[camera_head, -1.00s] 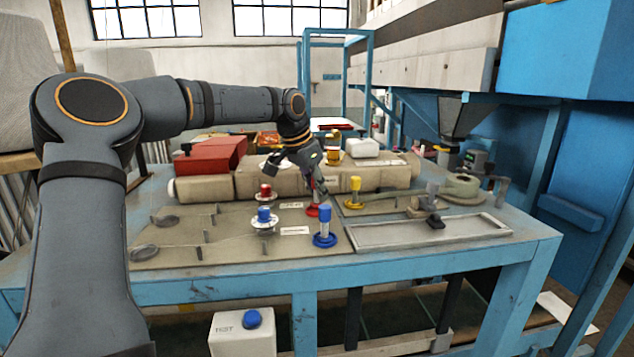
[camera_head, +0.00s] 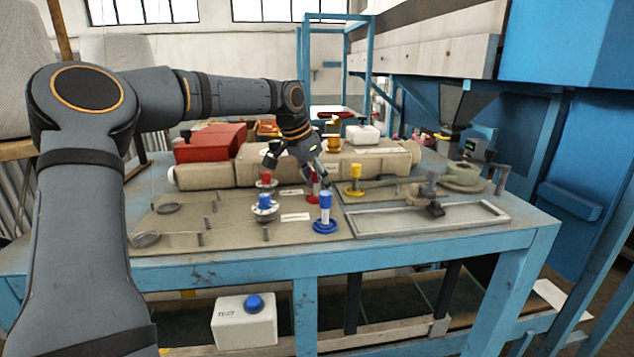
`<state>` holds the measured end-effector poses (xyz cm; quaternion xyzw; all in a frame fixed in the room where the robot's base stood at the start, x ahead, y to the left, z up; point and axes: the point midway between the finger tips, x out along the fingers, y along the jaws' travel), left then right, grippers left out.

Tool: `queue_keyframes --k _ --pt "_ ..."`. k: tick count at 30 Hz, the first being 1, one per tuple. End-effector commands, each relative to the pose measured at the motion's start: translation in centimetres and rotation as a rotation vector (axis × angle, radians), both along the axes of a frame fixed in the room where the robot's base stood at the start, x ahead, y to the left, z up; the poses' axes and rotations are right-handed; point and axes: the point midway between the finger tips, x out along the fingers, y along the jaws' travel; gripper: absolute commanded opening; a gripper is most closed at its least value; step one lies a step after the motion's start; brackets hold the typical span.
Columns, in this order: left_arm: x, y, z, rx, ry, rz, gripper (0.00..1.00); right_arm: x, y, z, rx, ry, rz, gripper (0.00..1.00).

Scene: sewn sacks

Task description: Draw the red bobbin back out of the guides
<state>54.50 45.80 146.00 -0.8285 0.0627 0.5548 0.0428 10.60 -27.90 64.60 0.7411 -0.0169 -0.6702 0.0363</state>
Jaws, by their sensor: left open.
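The red bobbin (camera_head: 266,180) stands upright on the left part of the board (camera_head: 180,240), behind the blue bobbin (camera_head: 265,206). Thin guide posts (camera_head: 207,223) and wire loops (camera_head: 147,240) stand to its left. I cannot tell whether either finger touches anything. I see no bobbin between the fingers. My right gripper is out of view.
A blue peg (camera_head: 325,214) and a yellow peg (camera_head: 355,181) stand near the gripper. A grey-framed tray (camera_head: 430,219) is at right. A button box (camera_head: 244,322) sits below the table edge.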

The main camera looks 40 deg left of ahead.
Motion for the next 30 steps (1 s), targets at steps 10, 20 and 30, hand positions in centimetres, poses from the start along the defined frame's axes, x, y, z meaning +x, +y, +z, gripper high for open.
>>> queue_keyframes --k 10,20,30 --pt "-1.6 0.3 4.2 0.001 -0.005 0.001 0.48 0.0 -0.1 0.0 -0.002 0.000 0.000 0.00" --pt "-4.2 0.7 10.3 0.001 -0.002 0.000 0.48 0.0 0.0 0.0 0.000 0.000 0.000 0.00" --pt "-4.6 0.7 11.1 0.000 0.000 0.000 0.48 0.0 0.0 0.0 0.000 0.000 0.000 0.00"
